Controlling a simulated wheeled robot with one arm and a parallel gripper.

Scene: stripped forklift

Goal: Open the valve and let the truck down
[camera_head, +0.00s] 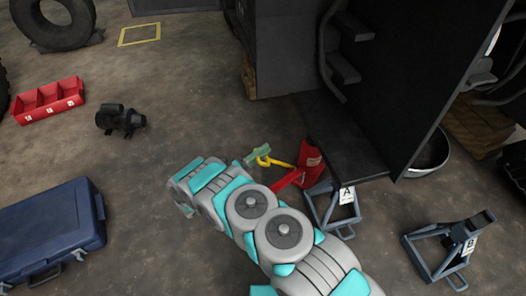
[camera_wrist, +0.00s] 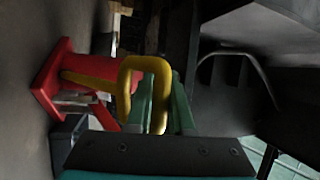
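A red jack (camera_head: 306,163) with a yellow looped handle (camera_head: 275,162) stands on the floor by the dark truck (camera_head: 372,85), close to its lower step. In the wrist view the red jack (camera_wrist: 62,80) lies sideways at the left. Its yellow handle (camera_wrist: 129,72) reaches in front of my gripper (camera_wrist: 162,85). One green finger is inside the loop and the other outside, and the loop's near limb fills the narrow gap between them. In the head view my gripper (camera_head: 257,154) is small at the handle. The valve itself cannot be made out separately.
Stand A (camera_head: 325,206) is beside the truck's step, right of the jack. Stand B (camera_head: 447,247) is farther right. A blue case (camera_head: 45,232), a red bin (camera_head: 48,101), a black motor (camera_head: 120,120) and a tire (camera_head: 58,22) are at left. Floor between is clear.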

